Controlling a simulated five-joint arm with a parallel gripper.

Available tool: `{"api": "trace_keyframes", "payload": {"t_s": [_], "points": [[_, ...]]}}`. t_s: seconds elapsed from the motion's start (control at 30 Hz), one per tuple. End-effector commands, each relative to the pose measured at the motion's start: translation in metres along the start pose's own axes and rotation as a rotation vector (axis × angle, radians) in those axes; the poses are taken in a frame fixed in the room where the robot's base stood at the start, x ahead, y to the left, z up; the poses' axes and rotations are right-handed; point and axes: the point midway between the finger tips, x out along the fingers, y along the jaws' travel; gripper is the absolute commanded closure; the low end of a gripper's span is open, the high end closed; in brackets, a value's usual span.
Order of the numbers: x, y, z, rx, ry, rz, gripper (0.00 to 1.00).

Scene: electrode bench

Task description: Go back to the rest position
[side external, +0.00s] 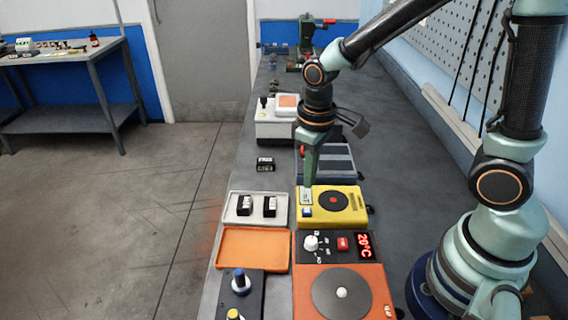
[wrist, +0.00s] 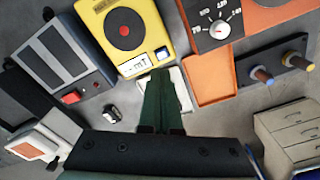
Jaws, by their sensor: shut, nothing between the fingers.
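My gripper (side external: 307,188) points down with its green fingers closed together and nothing between them. In the side view its tip is at the left end of the yellow device (side external: 357,206), close to a small display and a blue button (side external: 307,212). I cannot tell whether it touches the device. In the wrist view the closed fingers (wrist: 160,76) reach up towards the display edge of the yellow device (wrist: 152,18) and hide part of the white tray (wrist: 186,96).
The white tray (side external: 257,217) holds two black-and-white pieces; another piece (side external: 265,163) lies on the bench. An orange tray (side external: 255,248), orange hotplate unit (side external: 382,290), grey-blue device (side external: 341,163) and white instrument (side external: 272,130) stand around. Bench to the right is largely clear, before a pegboard wall (side external: 480,60).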

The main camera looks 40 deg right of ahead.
Motion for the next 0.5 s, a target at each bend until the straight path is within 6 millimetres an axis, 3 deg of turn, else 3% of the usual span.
{"api": "trace_keyframes", "payload": {"t_s": [0.3,0.5], "points": [[-0.076,0.021,0.014,0.115,0.22,0.027,1.0],[-0.113,0.031,0.032,0.186,0.355,0.045,1.0]]}}
